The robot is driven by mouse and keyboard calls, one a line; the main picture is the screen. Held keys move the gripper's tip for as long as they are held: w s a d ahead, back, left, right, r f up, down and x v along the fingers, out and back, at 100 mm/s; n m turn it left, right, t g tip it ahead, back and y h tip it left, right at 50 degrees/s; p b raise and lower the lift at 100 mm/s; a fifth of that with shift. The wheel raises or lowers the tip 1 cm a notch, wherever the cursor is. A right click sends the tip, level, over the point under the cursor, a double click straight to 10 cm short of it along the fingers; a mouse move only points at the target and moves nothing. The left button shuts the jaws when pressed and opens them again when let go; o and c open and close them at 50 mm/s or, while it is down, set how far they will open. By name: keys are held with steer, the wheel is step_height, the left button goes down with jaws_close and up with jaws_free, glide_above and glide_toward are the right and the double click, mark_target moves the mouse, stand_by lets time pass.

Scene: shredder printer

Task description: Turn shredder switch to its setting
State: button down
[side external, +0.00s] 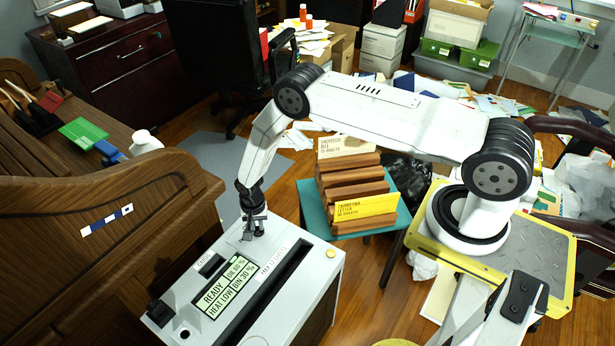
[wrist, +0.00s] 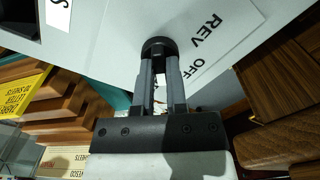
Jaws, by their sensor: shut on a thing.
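The shredder (side external: 312,262) is a white box with a dark slot and a green display reading READY, OIL 60 %, HEAT LOW, BIN 30 %. My gripper (side external: 253,232) points down at the far left corner of its top. In the wrist view, my gripper (wrist: 159,66) is shut on the black round shredder switch (wrist: 155,44), one finger at each side. The labels REV and OFF show on the white panel to the right of the switch. The switch's pointer mark and any other setting label are hidden or out of view. In the side view the fingers hide the switch.
A wooden roll-top desk (side external: 100,235) stands close at the left of the shredder. An office chair (side external: 222,60) and scattered papers lie farther back.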

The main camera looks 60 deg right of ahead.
mark_target(257, 226)
steer(key=shift+m, duration=0.9)
steer(key=c, duration=0.7)
jaws_free()
steer(key=shift+o, duration=0.2)
steer(key=shift+r, duration=0.1)
steer(key=shift+r, duration=3.85)
